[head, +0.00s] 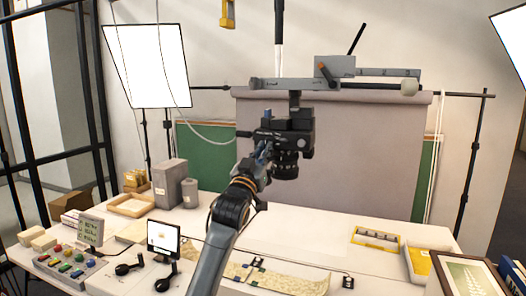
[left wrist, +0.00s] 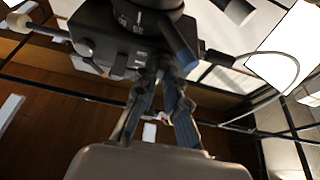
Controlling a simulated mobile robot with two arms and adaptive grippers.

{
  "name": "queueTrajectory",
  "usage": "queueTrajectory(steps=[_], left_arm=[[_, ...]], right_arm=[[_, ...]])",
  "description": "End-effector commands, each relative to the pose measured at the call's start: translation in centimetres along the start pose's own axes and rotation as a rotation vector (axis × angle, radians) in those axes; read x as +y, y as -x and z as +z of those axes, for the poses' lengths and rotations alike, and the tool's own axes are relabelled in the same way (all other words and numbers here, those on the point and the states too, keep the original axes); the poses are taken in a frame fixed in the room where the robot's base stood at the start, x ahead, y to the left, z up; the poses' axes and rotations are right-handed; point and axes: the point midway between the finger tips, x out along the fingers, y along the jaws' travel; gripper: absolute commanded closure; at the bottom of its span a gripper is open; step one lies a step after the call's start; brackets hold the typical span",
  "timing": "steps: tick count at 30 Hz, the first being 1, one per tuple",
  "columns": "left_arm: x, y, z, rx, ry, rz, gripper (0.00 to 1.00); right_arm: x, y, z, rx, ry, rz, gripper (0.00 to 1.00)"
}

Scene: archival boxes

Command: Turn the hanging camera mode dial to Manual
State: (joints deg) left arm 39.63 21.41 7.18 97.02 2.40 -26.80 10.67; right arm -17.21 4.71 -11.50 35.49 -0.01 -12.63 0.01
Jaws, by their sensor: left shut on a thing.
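The black camera (head: 296,146) hangs lens-down from a horizontal rig arm above the table. In the left wrist view its body (left wrist: 97,32) fills the top, with a round dark mode dial (left wrist: 138,18) bearing small white marks, too small to read. My left gripper (head: 264,148) reaches up to the camera's left side in the head view. In the left wrist view its blue-padded fingers (left wrist: 165,62) meet the camera at the dial and are shut on it. The exact contact is partly hidden by the fingers. My right gripper is not in view.
A metal rig arm (head: 295,84) with a round end weight runs above the camera. A lit softbox (head: 146,65) stands at left. The table below holds grey boxes (head: 170,183), a control panel (head: 72,262), a small monitor (head: 163,238) and a yellow tray (head: 376,239).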

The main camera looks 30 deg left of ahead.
Motion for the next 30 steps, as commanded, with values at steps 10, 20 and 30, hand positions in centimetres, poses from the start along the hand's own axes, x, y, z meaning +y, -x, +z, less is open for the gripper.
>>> queueTrajectory(steps=[10, 20, 30], left_arm=[[0.0, 0.0, -0.1, 0.003, 0.001, -0.001, 0.66], [0.1, 0.8, 0.1, 0.000, 0.002, 0.000, 0.66], [0.1, 7.5, 0.2, -0.002, 0.001, 0.001, 0.66]], right_arm=[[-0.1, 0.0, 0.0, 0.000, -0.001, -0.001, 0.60], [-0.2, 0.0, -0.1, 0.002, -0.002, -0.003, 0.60], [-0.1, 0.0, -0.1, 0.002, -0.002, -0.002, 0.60]])
